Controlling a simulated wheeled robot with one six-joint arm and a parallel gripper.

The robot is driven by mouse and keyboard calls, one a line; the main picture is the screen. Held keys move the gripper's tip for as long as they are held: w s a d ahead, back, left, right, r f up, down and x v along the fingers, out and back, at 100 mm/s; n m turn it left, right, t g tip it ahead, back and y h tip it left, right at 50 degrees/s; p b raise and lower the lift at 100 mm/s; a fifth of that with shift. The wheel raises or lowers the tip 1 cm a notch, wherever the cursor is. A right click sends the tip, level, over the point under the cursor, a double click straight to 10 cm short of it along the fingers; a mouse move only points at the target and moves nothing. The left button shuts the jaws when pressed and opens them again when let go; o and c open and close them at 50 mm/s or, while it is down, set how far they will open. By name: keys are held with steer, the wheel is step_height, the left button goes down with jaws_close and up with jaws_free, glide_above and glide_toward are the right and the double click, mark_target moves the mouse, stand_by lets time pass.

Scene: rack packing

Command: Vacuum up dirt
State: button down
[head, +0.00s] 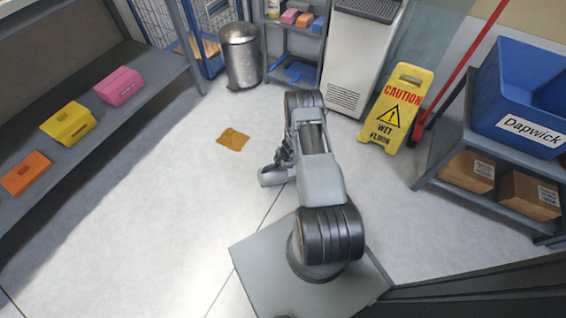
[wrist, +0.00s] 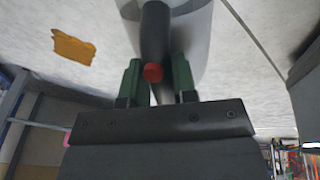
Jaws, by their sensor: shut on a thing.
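A brown-orange patch of dirt (head: 233,139) lies flat on the pale floor, left of my arm. It also shows at the upper left of the wrist view (wrist: 73,47). My gripper (wrist: 157,74) has its green fingers shut on the dark handle of a hand vacuum (wrist: 154,35), which has a red round end and a grey body. In the head view the grey vacuum (head: 272,178) shows at the left of my arm, low over the floor, to the lower right of the dirt and apart from it. My fingers are mostly hidden there.
A shelf with orange, yellow and pink boxes (head: 118,86) runs along the left. A metal bin (head: 240,57) stands at the back. A yellow caution sign (head: 396,108) and a rack with a blue crate (head: 516,95) stand at right. The floor around the dirt is clear.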

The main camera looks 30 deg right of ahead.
steer(key=shift+s+a+r, duration=0.1)
steer(key=shift+s+a, duration=0.05)
steer(key=shift+a, duration=0.35)
steer(key=shift+s+a, duration=0.15)
steer(key=shift+a, duration=0.35)
steer(key=shift+s+d, duration=3.2)
steer(key=shift+s, duration=1.95)
steer(key=shift+w+a+b, duration=0.95)
steer(key=shift+w+a, duration=0.2)
steer(key=shift+a, duration=2.2)
step_height(320, 180, up, 6)
steer(key=p, duration=0.5)
steer(key=shift+r, duration=0.2)
steer(key=shift+r+p, duration=0.15)
steer(key=shift+p, duration=0.2)
steer(key=shift+d, duration=0.1)
